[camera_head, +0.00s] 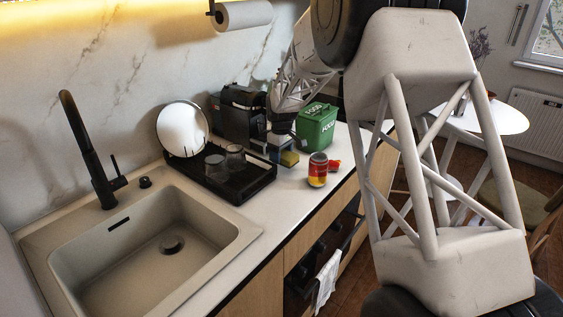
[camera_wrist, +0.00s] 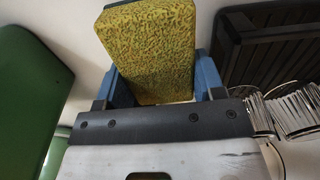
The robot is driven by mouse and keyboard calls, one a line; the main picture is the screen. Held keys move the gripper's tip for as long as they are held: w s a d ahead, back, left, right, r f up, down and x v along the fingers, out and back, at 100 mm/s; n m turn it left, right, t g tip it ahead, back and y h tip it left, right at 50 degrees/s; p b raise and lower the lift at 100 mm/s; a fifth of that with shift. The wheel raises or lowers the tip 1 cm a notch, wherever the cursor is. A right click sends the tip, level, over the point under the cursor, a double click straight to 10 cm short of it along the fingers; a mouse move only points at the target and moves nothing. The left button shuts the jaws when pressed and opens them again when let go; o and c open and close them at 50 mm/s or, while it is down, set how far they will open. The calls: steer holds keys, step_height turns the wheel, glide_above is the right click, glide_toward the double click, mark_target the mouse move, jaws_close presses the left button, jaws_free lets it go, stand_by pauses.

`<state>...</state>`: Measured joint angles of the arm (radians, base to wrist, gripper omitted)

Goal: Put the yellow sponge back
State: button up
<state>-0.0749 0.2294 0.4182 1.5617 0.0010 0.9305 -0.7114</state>
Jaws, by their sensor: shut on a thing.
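The yellow sponge (camera_wrist: 150,50) is held between the blue fingers of my gripper (camera_wrist: 158,78) in the wrist view. Its rough yellow face points at the wrist camera. In the head view the sponge (camera_head: 289,158) is a small yellow patch below my gripper (camera_head: 283,144), between the black dish rack and the green food bin. My gripper is shut on it. I cannot tell whether the sponge touches the counter.
The black dish rack (camera_head: 236,186) with glasses and a plate stands left of my gripper. The green bin (camera_head: 316,126) is close on the right. A red and yellow can (camera_head: 318,170) stands in front. The sink (camera_head: 160,245) is at the left.

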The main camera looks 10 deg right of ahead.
steer(key=shift+f, duration=1.6)
steer(key=shift+f, duration=0.1)
steer(key=o, duration=1)
steer(key=shift+c, duration=0.2)
steer(key=shift+r, duration=6.15)
